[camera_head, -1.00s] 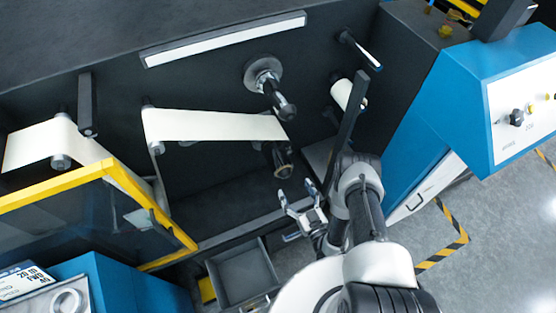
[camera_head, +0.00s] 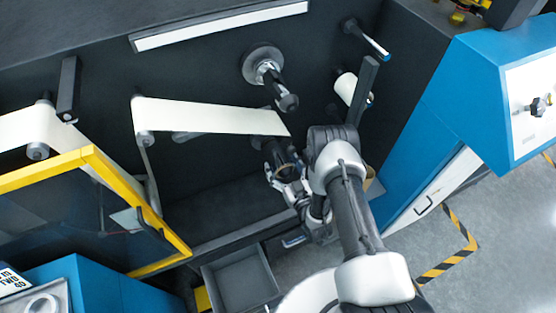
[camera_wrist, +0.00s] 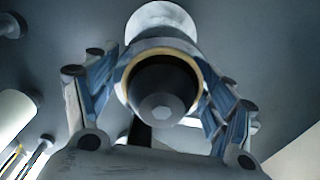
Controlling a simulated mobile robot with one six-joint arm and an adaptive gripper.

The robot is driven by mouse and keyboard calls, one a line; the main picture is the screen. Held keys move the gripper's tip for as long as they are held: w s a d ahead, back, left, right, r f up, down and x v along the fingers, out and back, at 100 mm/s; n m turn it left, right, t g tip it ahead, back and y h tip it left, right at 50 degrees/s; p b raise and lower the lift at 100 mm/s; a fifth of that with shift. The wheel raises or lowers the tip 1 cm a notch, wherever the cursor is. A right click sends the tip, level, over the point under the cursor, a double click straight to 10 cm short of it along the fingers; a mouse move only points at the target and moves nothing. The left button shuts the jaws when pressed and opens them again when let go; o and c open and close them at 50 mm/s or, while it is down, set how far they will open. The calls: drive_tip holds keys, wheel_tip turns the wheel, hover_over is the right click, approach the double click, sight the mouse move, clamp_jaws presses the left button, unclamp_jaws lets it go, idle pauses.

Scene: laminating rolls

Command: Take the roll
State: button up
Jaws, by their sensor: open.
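The roll (camera_head: 270,147) sits on the lower spindle of the dark machine wall, at the right end of the white web (camera_head: 205,117). In the wrist view the roll (camera_wrist: 128,82) faces me end-on, with a tan rim around a dark spindle end (camera_wrist: 160,98). My gripper (camera_head: 285,172) is open in front of the roll. In the wrist view the blue-padded fingers of my gripper (camera_wrist: 160,85) stand on either side of it, close to its edge. I cannot tell whether they touch it. The roll's far end is partly hidden.
An empty spindle with a round flange (camera_head: 262,64) sticks out above. A small white roll (camera_head: 346,87) and a thin rod (camera_head: 368,38) are at the right. A yellow-framed guard (camera_head: 95,160) stands left; an open grey drawer (camera_head: 240,280) is below.

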drive_tip(key=shift+x, duration=1.1)
drive_tip(key=c, duration=0.9)
drive_tip(key=shift+c, duration=0.4)
